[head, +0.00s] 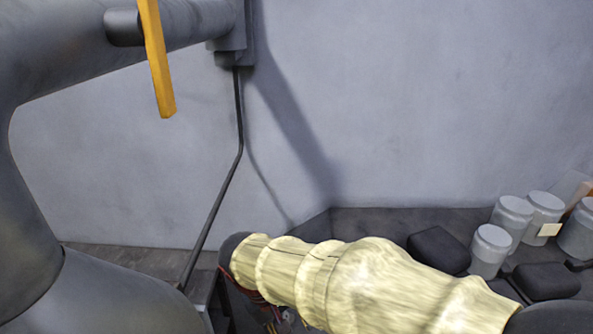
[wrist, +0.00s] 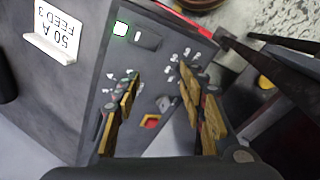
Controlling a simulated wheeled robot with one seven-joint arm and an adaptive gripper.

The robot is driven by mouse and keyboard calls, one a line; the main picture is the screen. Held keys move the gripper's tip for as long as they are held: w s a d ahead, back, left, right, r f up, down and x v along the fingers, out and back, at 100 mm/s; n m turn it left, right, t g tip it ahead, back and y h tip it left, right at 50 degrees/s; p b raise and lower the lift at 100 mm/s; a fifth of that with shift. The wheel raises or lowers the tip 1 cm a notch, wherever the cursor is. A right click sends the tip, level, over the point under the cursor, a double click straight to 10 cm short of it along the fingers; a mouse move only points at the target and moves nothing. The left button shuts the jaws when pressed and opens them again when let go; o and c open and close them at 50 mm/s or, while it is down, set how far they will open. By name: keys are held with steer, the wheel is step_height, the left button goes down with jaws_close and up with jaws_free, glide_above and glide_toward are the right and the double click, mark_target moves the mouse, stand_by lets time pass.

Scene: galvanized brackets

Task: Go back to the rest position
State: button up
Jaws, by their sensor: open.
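My gripper (wrist: 159,76) shows in the wrist view, with its two worn yellow-and-black fingers apart and nothing visible held between them. It points at a dark grey electrical panel (wrist: 95,85). A red and yellow switch (wrist: 150,121) on the panel shows between the fingers. I cannot tell whether the fingertips touch the panel. My gripper does not show in the head view.
The panel has a "50 A FEED 3" label (wrist: 57,32) and a lit green lamp (wrist: 121,29). In the head view, grey pipework (head: 40,70) with a yellow bar (head: 157,60) fills the left. Grey-lidded jars (head: 491,250) and dark blocks (head: 439,249) stand at right.

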steer(key=s+d+r+m+t+y+b, duration=0.1)
steer(key=s+d, duration=0.4)
steer(key=d, duration=0.5)
steer(key=s+d+r+m+t+y+b, duration=0.2)
steer(key=s+d+r+m+t+b, duration=0.1)
steer(key=d, duration=0.7)
step_height(320, 180, up, 2)
steer(key=s+m, duration=0.1)
steer(key=s, duration=0.1)
steer(key=shift+s+t, duration=0.3)
steer(key=shift+s, duration=0.1)
steer(key=shift+r, duration=0.1)
